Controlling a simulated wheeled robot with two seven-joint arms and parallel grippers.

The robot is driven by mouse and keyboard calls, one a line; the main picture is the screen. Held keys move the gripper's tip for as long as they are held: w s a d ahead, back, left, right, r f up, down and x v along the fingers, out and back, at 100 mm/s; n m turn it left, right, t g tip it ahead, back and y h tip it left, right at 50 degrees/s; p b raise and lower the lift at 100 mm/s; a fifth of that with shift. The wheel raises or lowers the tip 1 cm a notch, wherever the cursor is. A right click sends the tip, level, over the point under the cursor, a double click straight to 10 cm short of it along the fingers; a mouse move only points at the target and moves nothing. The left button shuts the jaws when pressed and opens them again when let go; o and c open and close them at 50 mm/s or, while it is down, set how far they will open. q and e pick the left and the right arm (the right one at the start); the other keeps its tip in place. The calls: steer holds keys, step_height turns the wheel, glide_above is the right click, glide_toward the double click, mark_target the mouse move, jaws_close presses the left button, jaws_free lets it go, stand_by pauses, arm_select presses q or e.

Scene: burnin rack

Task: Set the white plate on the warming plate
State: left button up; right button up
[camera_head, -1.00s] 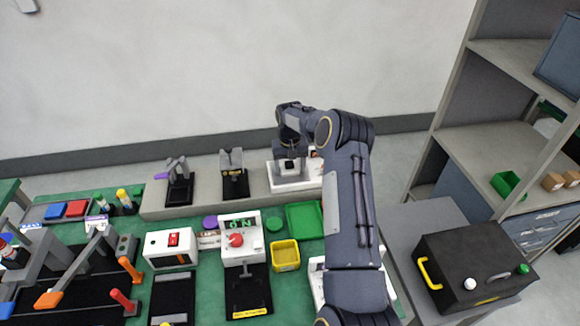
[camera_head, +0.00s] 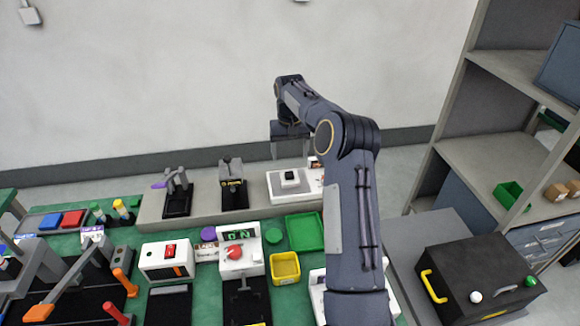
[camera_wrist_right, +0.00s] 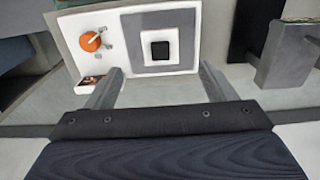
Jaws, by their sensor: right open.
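The white plate (camera_head: 289,174), a small square with a dark block at its centre, lies on the grey square warming plate (camera_head: 291,189) of a white unit at the back. In the right wrist view the white plate (camera_wrist_right: 146,49) lies flat within the grey warming plate (camera_wrist_right: 130,26), with grey showing around it. My right gripper (camera_head: 290,153) is open and empty above the unit, apart from the plate. Its two fingers (camera_wrist_right: 160,70) show spread in the wrist view. My left gripper is not in view.
The white unit has an orange knob (camera_wrist_right: 91,41) beside the warming plate. Two black fixtures (camera_head: 233,188) stand left on the same grey ledge. A green tray (camera_head: 305,232) and yellow bin (camera_head: 285,268) sit in front. A black box (camera_head: 470,270) stands at right.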

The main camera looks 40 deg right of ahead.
steer(key=s+a+r+n+t+y, duration=0.1)
steer(key=s+a+r+n+t, duration=0.2)
steer(key=s+a+r, duration=1.1)
steer(key=s+a+f+t+y, duration=0.1)
steer(key=s+a+f, duration=0.2)
steer(key=s+a, duration=0.4)
steer(key=s+a+f+n+t+y, duration=0.1)
steer(key=s+a+f, duration=0.2)
steer(key=s, duration=0.9)
steer(key=a, duration=0.3)
steer(key=shift+s+a+f+t+y, duration=0.3)
steer(key=shift+s+a+f+y, duration=0.1)
